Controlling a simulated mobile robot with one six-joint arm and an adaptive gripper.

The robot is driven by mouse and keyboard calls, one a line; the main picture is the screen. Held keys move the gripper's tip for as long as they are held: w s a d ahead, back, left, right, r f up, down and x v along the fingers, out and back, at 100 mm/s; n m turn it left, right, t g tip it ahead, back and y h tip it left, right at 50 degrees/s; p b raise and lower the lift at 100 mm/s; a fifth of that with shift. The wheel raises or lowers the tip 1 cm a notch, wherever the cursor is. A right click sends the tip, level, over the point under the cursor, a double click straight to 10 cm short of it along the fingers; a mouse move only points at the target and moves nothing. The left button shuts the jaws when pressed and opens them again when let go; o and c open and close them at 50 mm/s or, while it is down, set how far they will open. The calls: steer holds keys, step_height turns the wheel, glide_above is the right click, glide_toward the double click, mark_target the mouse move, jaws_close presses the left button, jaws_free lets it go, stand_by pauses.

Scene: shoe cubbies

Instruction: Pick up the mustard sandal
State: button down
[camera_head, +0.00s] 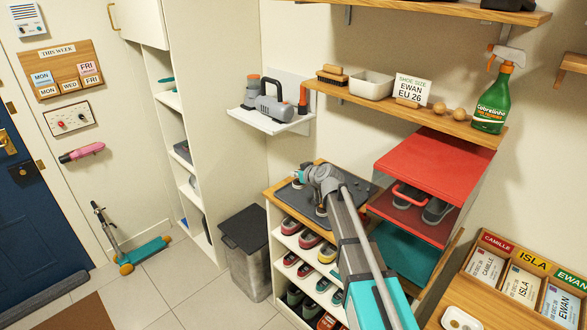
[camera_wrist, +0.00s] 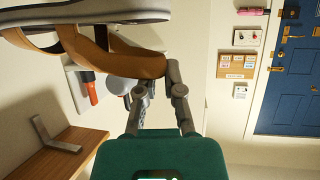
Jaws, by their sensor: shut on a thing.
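The mustard sandal (camera_wrist: 130,62) fills the upper left of the wrist view, with mustard straps and a pale sole along the top edge of that view. My gripper (camera_wrist: 170,78) is shut on the end of a mustard strap. The wrist view is upside down, so the sole faces downward. Part of the sandal runs out of the frame. In the head view my arm reaches over the dark mat (camera_head: 355,190) on top of the shoe cubby (camera_head: 283,240). I cannot make out the sandal there. I cannot tell its height above the mat.
A wall shelf (camera_head: 455,118) with a spray bottle (camera_head: 493,100) and a white bowl (camera_head: 372,85) is above and behind. A red cubby box (camera_head: 435,160) stands right of my arm. A grey bin (camera_head: 247,250) is left of the cubby. A small shelf holds a grey device (camera_head: 272,108).

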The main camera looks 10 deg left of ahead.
steer(key=s+d+r+p, duration=0.2)
steer(key=s+r, duration=0.1)
steer(key=s, duration=0.3)
steer(key=shift+d, duration=0.25)
